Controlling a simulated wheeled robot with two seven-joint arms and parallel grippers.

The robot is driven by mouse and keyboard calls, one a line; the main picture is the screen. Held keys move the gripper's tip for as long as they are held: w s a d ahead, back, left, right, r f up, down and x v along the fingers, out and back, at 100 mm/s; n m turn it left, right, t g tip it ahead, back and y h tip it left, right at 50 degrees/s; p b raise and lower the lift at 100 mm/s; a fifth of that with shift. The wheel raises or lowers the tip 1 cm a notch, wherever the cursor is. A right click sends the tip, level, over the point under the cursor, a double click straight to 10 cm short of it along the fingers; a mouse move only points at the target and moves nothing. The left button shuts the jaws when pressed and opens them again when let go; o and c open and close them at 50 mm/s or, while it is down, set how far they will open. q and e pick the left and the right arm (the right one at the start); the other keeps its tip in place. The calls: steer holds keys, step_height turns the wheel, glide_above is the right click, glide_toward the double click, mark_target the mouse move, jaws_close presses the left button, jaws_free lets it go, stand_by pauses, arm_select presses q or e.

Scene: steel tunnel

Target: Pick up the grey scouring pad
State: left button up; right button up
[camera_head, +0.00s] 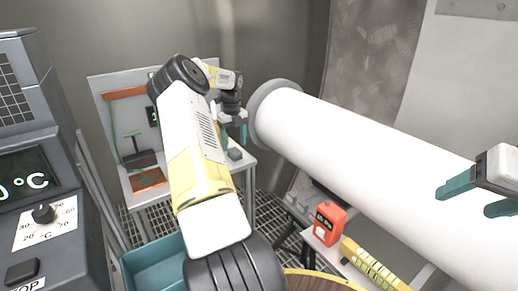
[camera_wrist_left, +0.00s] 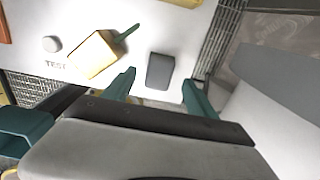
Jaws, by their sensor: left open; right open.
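The grey scouring pad (camera_wrist_left: 160,71) is a small dark grey block lying flat on a white tabletop in the left wrist view. It also shows in the head view (camera_head: 236,154), small, near the table's right edge. My left gripper (camera_head: 232,137) is over the table close to the pad. In the left wrist view its two teal fingers (camera_wrist_left: 158,88) are open, and the pad appears between and just beyond the fingertips. I cannot tell the height above the pad. My right gripper (camera_head: 463,202) is open and empty at the right edge of the head view, in front of the white pipe.
A yellow block with a green-handled tool (camera_wrist_left: 95,53) and a grey knob (camera_wrist_left: 52,44) are left of the pad. A thick white pipe (camera_head: 350,150) runs right of the table. A red box (camera_head: 325,224) and teal bin (camera_head: 155,265) stand nearer.

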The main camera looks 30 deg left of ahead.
mark_target(235, 150)
arm_select(q)
step_height(235, 150, down, 4)
steer(key=shift+s+f, duration=0.1)
steer(key=shift+f, duration=0.1)
jaws_close()
steer(key=shift+r, duration=0.2)
steer(key=shift+r, duration=0.3)
steer(key=r, duration=0.2)
steer(key=shift+s+d+r, duration=0.15)
steer(key=shift+s+r, duration=0.05)
steer(key=shift+r, duration=0.2)
steer(key=s+d+r, duration=0.1)
steer(key=s+d, duration=0.8)
steer(key=s, duration=0.3)
steer(key=shift+s+d+r, duration=0.15)
steer(key=shift+s+d, duration=0.05)
